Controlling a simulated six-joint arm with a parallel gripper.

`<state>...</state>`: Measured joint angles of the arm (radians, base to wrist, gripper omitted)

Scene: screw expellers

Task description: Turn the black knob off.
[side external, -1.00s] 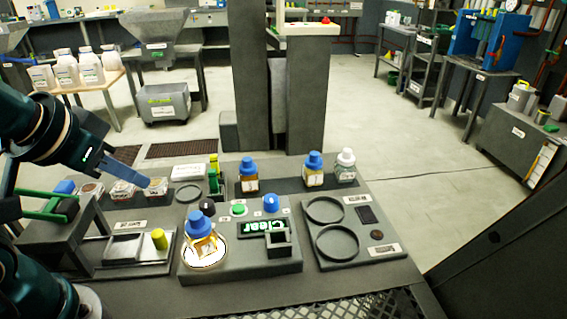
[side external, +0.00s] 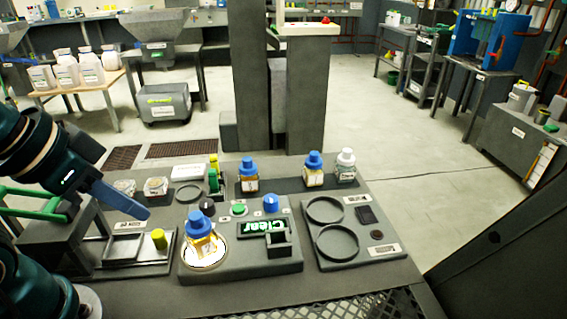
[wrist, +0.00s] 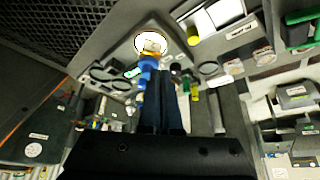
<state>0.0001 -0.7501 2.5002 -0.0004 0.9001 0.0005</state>
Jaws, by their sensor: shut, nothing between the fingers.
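The black knob (side external: 207,206) stands on the raised grey control panel (side external: 255,268), behind the blue-capped bottle on the lit round plate. My gripper (side external: 145,214) is shut and empty in the side view, pointing down and right. It is in the air to the left of the black knob and apart from it. In the wrist view my gripper's closed fingers (wrist: 161,72) point toward the blue-capped bottle (wrist: 148,63). I cannot clearly tell the knob's pointer position.
A green button (side external: 239,209) and a blue knob (side external: 270,203) sit right of the black knob. The display (side external: 262,227) reads "Clear". The blue-capped bottle (side external: 200,242) stands close in front of the knob. A yellow-capped cylinder (side external: 159,240) stands left of the panel.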

